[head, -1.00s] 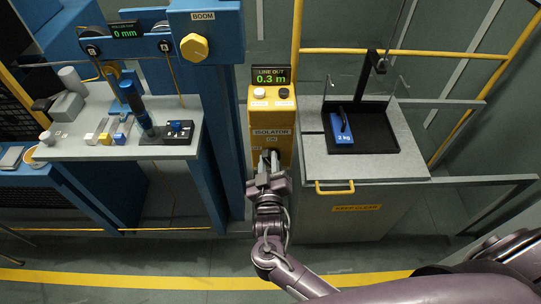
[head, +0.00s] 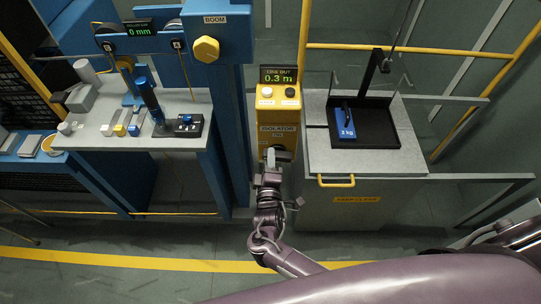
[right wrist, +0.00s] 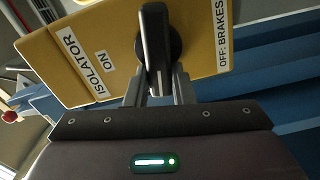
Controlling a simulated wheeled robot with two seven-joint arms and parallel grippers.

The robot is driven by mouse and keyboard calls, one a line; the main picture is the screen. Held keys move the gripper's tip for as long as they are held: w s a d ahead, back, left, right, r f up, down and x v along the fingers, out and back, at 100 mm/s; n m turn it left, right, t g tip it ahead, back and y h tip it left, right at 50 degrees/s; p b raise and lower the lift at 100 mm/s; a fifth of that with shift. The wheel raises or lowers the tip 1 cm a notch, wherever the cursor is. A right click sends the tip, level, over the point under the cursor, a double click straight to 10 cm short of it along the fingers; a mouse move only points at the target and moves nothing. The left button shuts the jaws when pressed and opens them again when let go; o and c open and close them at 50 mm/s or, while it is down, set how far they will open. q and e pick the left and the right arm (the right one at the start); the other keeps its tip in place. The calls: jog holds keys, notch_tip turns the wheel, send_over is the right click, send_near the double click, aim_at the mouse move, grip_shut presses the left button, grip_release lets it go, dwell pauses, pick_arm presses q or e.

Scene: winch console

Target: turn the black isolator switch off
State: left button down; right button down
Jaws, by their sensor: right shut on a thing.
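The isolator switch is a black bar handle (right wrist: 153,50) on a round black knob, on the yellow isolator box (head: 280,115). In the right wrist view the handle lies between my right gripper's two fingers (right wrist: 160,90), and the gripper is shut on it. The "ISOLATOR" and "ON" labels are left of the handle and an "OFF: BRAKES" label is to its right. In the head view my right gripper (head: 277,155) is at the box's lower front and hides the switch. My left gripper is not in view.
A blue post and beam with a yellow knob (head: 206,49) stand left of the box. A grey console shelf (head: 180,100) with a blue lever is further left. A grey cabinet (head: 350,163) with a black tray and 2 kg weight stands close on the right.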

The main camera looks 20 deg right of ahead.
jog(key=shift+f+n+p, duration=0.15)
jog(key=shift+n+p, duration=0.15)
jog(key=shift+n, duration=0.7)
jog(key=shift+f, duration=0.1)
jog(key=c, duration=1.2)
grip_release()
jog(key=shift+c, duration=0.2)
jog(key=v, duration=0.7)
jog(key=shift+s, duration=0.35)
jog(key=shift+a, duration=0.15)
